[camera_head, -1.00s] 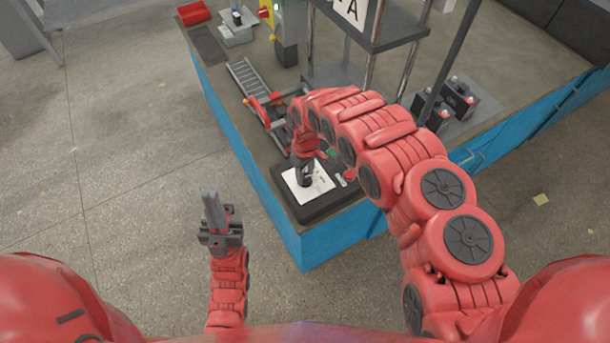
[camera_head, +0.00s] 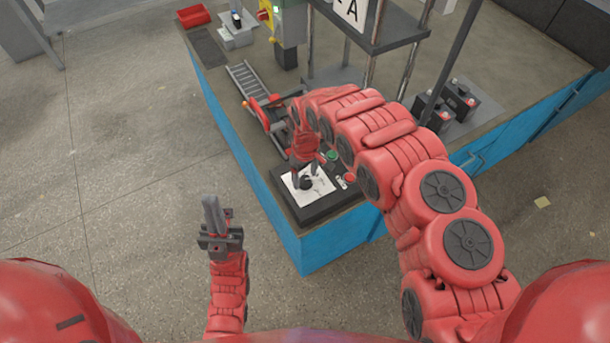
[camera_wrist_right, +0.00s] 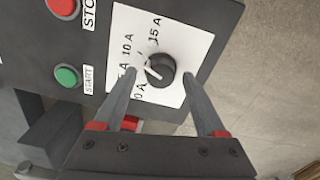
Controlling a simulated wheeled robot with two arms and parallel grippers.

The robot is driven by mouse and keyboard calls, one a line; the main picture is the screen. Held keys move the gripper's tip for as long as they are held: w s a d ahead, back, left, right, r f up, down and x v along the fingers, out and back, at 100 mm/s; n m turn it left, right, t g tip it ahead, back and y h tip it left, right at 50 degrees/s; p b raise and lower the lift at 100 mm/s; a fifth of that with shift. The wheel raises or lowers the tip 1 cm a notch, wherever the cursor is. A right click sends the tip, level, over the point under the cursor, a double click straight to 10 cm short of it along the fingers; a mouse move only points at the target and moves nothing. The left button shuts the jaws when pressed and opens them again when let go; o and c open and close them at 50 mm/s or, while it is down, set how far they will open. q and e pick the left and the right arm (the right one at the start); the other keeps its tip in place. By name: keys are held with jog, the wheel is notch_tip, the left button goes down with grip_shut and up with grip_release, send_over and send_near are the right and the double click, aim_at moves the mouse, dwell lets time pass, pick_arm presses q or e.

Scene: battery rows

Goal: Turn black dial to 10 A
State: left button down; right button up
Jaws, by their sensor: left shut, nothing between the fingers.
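The black dial (camera_wrist_right: 160,70) sits on a white card (camera_wrist_right: 190,42) marked 0 A, 5 A, 10 A and 15 A. Its white mark faces the left side of the scale in the right wrist view; the exact value is hard to tell. The dial (camera_head: 305,183) also shows in the head view. My right gripper (camera_wrist_right: 159,75) is open, its fingers on either side of the dial in the picture, with visible gaps and no clear contact. My left gripper (camera_head: 211,200) is shut and empty, away from the table at lower left.
A green START button (camera_wrist_right: 67,76) and a red STOP button (camera_wrist_right: 62,6) are beside the card on the dark panel (camera_wrist_right: 102,20). A small conveyor (camera_head: 250,82), a shelf (camera_head: 385,35) and black boxes (camera_head: 458,100) stand further back on the blue-sided table (camera_head: 222,115).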

aim_at(305, 178)
dwell(0.3)
notch_tip(305, 178, up, 6)
jog(key=shift+f+b, duration=0.15)
jog(key=shift+b, duration=0.6)
notch_tip(305, 178, up, 12)
jog(key=p, duration=1.1)
jog(key=shift+f, duration=0.15)
